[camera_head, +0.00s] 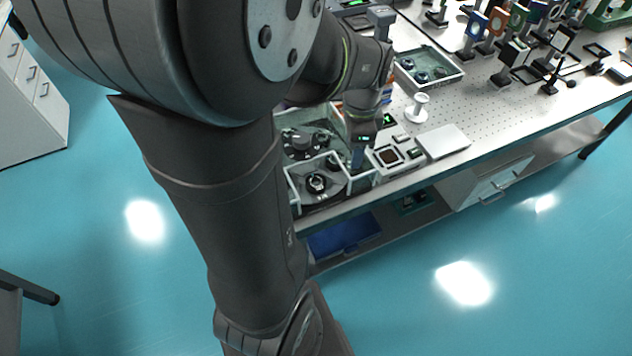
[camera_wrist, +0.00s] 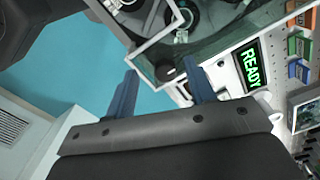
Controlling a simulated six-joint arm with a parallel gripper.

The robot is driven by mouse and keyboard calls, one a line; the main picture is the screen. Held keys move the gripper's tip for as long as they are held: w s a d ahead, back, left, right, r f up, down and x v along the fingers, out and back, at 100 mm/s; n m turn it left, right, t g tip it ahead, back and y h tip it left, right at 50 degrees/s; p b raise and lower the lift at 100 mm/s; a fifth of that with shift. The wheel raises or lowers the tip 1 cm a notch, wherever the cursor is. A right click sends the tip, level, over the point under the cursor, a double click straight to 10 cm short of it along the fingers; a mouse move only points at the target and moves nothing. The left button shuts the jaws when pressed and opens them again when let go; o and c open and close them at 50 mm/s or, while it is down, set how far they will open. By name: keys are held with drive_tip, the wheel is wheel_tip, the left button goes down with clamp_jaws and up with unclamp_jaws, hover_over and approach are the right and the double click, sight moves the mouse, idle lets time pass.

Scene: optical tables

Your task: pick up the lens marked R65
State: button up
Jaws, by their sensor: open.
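No marking R65 is readable in either view, so I cannot tell which item is that lens. Several mounted optics with coloured frames, such as a blue one (camera_head: 475,25), stand at the back right of the optical table (camera_head: 480,120). In the head view my gripper (camera_head: 358,158) hangs over the table's near left end, beside a clear-walled tray (camera_head: 292,190) holding dark round parts. It is well apart from the mounted optics.
A device with a green READY display (camera_wrist: 251,66) is right of the fingers in the wrist view, with small coloured blocks (camera_wrist: 299,46) beyond. A white spool-shaped item (camera_head: 417,108), a flat pale plate (camera_head: 443,141) and a shallow tray (camera_head: 455,76) lie on the table. The perforated middle is mostly clear.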

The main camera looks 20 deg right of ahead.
drive_tip(key=s+a+r+m+t, duration=0.1)
drive_tip(key=s+a+r+m, duration=0.1)
drive_tip(key=a+r+m, duration=0.85)
drive_tip(key=m, duration=0.1)
hover_over(316, 181)
drive_tip(key=s, duration=0.1)
wheel_tip(316, 181, down, 13)
drive_tip(key=shift+s+d, duration=0.1)
drive_tip(key=shift+w+f, duration=0.15)
drive_tip(key=shift+f, duration=0.75)
drive_tip(key=shift+w+f, duration=0.2)
drive_tip(key=shift+f, duration=0.7)
drive_tip(key=shift+w+f, duration=0.15)
drive_tip(key=shift+f, duration=0.75)
drive_tip(key=c, duration=0.6)
drive_tip(key=shift+c, duration=0.2)
drive_tip(key=shift+r, duration=0.15)
